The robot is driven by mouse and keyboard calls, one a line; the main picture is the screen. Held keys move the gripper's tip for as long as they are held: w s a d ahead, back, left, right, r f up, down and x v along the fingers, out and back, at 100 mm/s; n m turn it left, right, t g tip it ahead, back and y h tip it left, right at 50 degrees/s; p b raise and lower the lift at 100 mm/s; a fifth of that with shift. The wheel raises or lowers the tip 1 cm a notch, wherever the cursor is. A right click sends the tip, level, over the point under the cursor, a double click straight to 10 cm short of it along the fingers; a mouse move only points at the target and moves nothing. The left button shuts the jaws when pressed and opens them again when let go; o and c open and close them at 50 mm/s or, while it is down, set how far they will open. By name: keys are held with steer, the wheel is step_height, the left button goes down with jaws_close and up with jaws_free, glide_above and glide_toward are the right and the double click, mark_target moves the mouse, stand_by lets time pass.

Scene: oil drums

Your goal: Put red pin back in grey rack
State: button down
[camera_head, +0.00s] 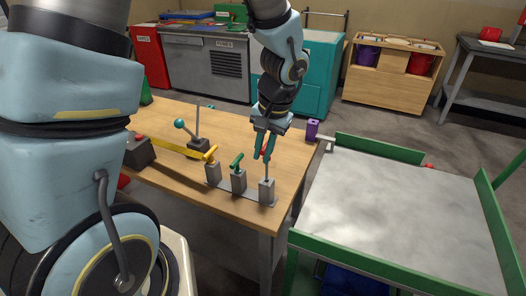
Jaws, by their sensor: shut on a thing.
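The grey rack (254,198) stands near the front right corner of the wooden table, with three upright grey posts. My gripper (265,154) points down above the right post (267,191) and is shut on the red pin (268,152). The red part is mostly hidden between the fingers. Its thin grey shaft hangs upright down to the top of the right post. I cannot tell whether the tip is inside the post or just above it.
A lever with a teal ball (179,124) and a yellow bar (178,147) are left of the rack. A purple object (312,129) is at the table's far right corner. A green-edged cart (400,215) stands close on the right.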

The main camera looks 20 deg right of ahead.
steer(key=shift+f+b, duration=1.25)
steer(key=shift+f, duration=0.15)
stand_by(0.9)
steer(key=shift+f+b, duration=0.75)
steer(key=shift+f, duration=0.1)
steer(key=shift+f+b, duration=0.3)
steer(key=shift+f, duration=0.05)
steer(key=shift+f+b, duration=1)
steer(key=shift+f, duration=0.2)
steer(key=c, duration=0.8)
jaws_free()
steer(key=shift+o, duration=0.5)
